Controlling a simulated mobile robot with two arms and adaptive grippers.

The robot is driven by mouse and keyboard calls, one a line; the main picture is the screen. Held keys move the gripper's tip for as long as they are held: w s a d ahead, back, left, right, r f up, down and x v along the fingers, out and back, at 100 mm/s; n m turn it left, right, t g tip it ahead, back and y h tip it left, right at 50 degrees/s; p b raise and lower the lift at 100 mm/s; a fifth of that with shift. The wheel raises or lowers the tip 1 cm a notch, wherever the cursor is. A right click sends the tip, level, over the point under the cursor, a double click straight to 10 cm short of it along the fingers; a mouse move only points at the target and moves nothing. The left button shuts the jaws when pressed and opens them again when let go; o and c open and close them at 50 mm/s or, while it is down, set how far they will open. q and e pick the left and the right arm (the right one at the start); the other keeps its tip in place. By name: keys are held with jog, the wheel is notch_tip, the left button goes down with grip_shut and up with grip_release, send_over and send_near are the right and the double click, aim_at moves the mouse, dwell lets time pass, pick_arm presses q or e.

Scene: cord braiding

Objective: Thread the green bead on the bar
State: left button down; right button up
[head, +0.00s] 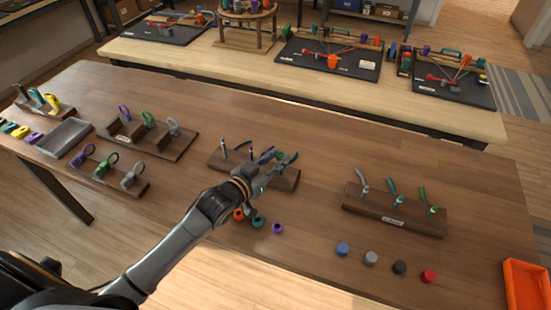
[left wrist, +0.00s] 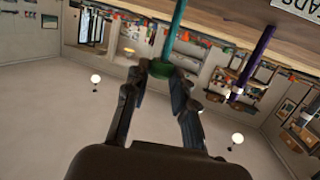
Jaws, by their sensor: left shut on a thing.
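My left gripper (head: 279,157) is over the right end of the wooden bead block (head: 228,165) in the head view. In the left wrist view its two fingers (left wrist: 156,88) are shut on the green bead (left wrist: 158,69). The teal bar (left wrist: 174,28) runs from the block to the bead, and its tip is hidden there. I cannot tell how far the bead is around the bar. A purple bar (left wrist: 252,62) with a pale tip stands beside it, apart from the fingers. The bead is not clear in the head view. My right gripper is not in view.
Orange (head: 238,214), teal (head: 257,222) and purple (head: 278,228) beads lie in front of the block. A second block with bars (head: 395,213) and several round caps (head: 371,257) are to the right. Ring racks (head: 150,140) and a grey tray (head: 65,137) are left.

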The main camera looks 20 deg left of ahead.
pick_arm(q)
jog(key=shift+f, duration=0.4)
dwell(0.3)
jog(key=c, duration=1)
grip_release()
jog(key=o, duration=0.3)
jog(key=shift+s, duration=0.1)
